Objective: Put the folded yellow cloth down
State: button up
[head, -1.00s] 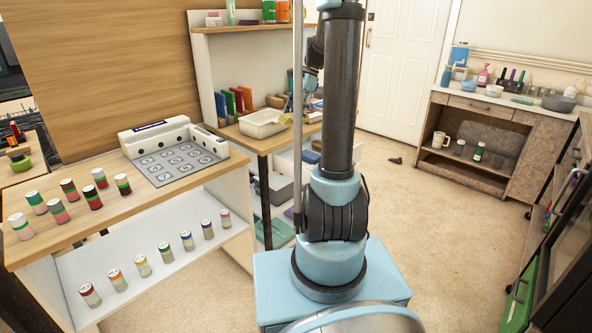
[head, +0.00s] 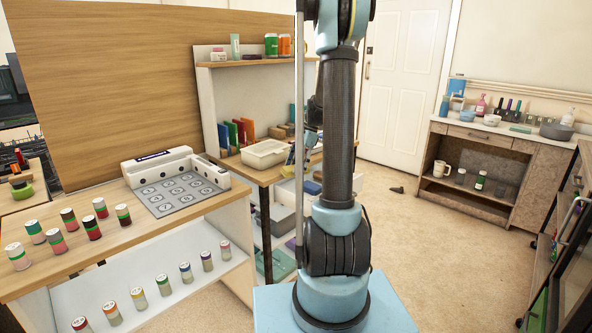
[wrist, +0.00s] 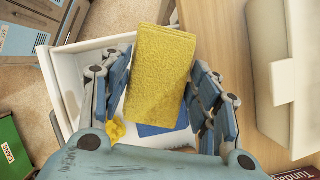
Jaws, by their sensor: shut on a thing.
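The folded yellow cloth (wrist: 160,75) is a thick, fuzzy rectangle in the wrist view. My gripper (wrist: 159,88) is shut on it, with blue-grey fingers on its left and right sides. The cloth hangs over a white open bin (wrist: 68,88); a blue item (wrist: 160,128) and a small crumpled yellow piece (wrist: 116,131) show below it. I cannot tell whether the cloth touches the bin. In the head view my arm hides most of the gripper, and I cannot make out the cloth.
A cream tray (head: 264,153) stands on the wooden table beside the bin; it also shows in the wrist view (wrist: 286,85). Upright coloured books (head: 238,134) stand behind it. Several cans stand on the left counter (head: 115,238). The carpet at right is mostly clear.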

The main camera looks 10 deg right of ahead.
jog(key=shift+f, duration=0.5)
jog(key=o, duration=1.1)
